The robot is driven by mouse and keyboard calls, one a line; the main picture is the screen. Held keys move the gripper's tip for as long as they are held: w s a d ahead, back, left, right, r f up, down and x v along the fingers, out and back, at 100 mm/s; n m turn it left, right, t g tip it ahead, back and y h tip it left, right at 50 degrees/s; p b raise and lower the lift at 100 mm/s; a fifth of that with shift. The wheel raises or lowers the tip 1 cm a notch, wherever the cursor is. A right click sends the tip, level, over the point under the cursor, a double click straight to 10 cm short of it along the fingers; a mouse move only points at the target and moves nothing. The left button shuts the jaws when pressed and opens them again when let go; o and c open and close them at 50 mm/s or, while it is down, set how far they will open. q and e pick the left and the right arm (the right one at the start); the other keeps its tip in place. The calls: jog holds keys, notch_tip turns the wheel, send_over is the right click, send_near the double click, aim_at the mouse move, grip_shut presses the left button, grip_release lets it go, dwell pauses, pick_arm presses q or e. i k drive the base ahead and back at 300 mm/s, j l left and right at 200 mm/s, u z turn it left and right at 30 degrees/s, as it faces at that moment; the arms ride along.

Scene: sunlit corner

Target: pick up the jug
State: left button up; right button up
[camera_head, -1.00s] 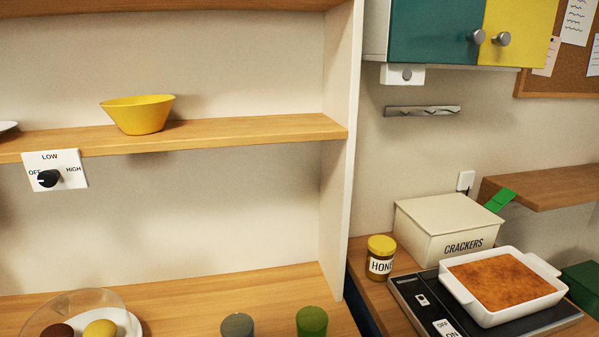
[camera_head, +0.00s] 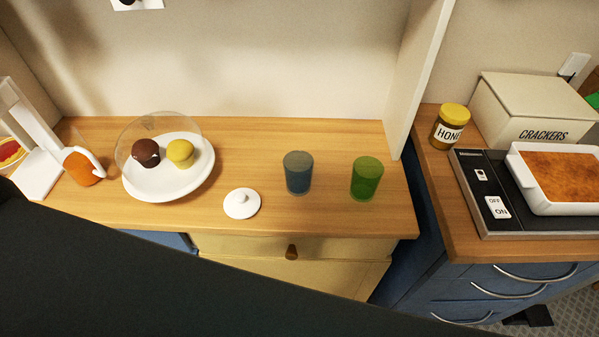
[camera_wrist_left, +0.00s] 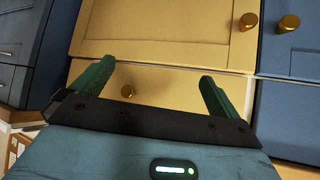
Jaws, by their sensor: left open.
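The likely jug, an orange vessel with a white handle (camera_head: 81,168), stands at the left end of the wooden counter in the head view, between a white stand and a plate. The handle is on its right. My left gripper (camera_wrist_left: 155,88) shows in the left wrist view with its two green fingers wide apart and nothing between them. It faces the yellow cabinet front, away from the jug, which that view does not show. A dark part of my arm crosses the bottom of the head view. My right gripper is not in view.
The white stand (camera_head: 40,172) is left of the jug. A plate (camera_head: 168,192) with two muffins and a clear dome is right of it. A white lid (camera_head: 242,203), a blue cup (camera_head: 298,173) and a green cup (camera_head: 366,178) follow. Bare counter lies between them.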

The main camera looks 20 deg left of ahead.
aim_at(66, 145)
jog(key=k+u, duration=0.1)
jog(key=u, duration=1.85)
jog(key=i+j+z, duration=0.1)
jog(key=j, duration=0.35)
jog(key=i+j, duration=0.2)
jog(key=j, duration=0.2)
jog(key=i+j+z, duration=0.15)
jog(key=j, duration=0.3)
jog(key=i+j+z, duration=0.1)
jog(key=j, duration=0.8)
jog(key=i+z, duration=0.05)
jog(key=i, duration=0.05)
